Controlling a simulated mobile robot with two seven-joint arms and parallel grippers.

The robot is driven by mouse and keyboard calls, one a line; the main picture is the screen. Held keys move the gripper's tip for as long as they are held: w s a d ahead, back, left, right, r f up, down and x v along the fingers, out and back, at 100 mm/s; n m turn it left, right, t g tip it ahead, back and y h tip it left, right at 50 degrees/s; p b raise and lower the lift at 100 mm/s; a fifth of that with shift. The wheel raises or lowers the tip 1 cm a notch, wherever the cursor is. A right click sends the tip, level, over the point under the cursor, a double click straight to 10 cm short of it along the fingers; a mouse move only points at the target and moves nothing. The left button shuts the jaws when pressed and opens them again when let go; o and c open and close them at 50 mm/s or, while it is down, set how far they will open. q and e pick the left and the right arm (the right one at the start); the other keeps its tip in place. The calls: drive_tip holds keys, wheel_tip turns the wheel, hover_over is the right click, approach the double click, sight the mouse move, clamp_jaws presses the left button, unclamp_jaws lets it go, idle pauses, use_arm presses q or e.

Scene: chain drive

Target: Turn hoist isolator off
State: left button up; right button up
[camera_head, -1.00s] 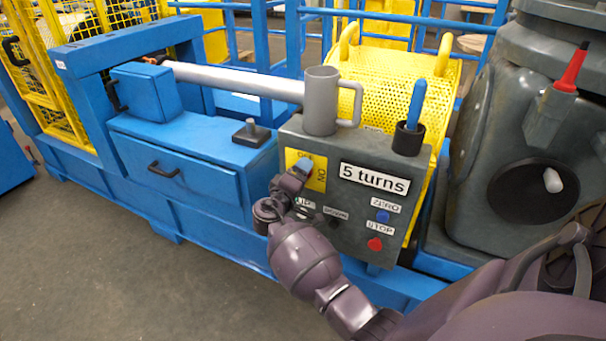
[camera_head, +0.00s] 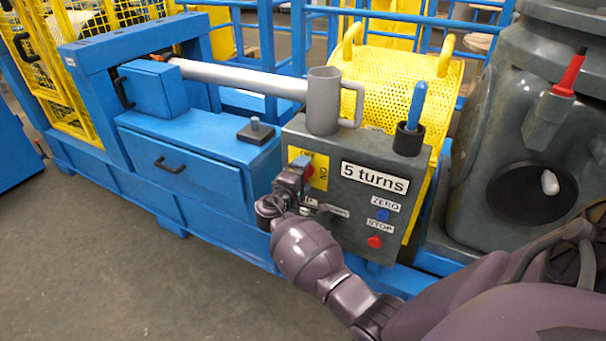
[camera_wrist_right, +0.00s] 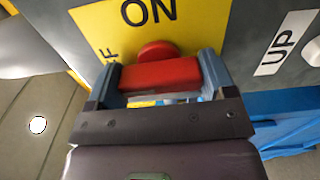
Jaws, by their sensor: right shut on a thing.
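The hoist isolator is a red handle (camera_wrist_right: 160,74) with a round red hub, on a yellow plate (camera_head: 321,174) marked OFF and ON on the front of a grey control box (camera_head: 345,215). My right gripper (camera_head: 301,161) is at this plate and covers part of it. In the right wrist view its two fingers (camera_wrist_right: 158,80) are closed on the sides of the red handle. The word ON is readable beyond the handle, and OFF is partly hidden behind the left finger. Which mark the handle points to is not clear. My left gripper is not in view.
A "5 turns" label (camera_head: 374,178), a blue ZERO button (camera_head: 382,215) and a red STOP button (camera_head: 375,242) sit right of the gripper. A grey mug (camera_head: 323,105) and a blue-handled tool in a cup (camera_head: 408,138) stand on the box.

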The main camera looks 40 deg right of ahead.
drive_tip(key=o, duration=0.9)
drive_tip(key=shift+s+a, duration=0.2)
drive_tip(key=shift+a, duration=0.35)
drive_tip(key=p+v, duration=0.1)
drive_tip(key=v, duration=0.8)
drive_tip(key=shift+s+a, duration=0.2)
drive_tip(key=shift+a, duration=0.15)
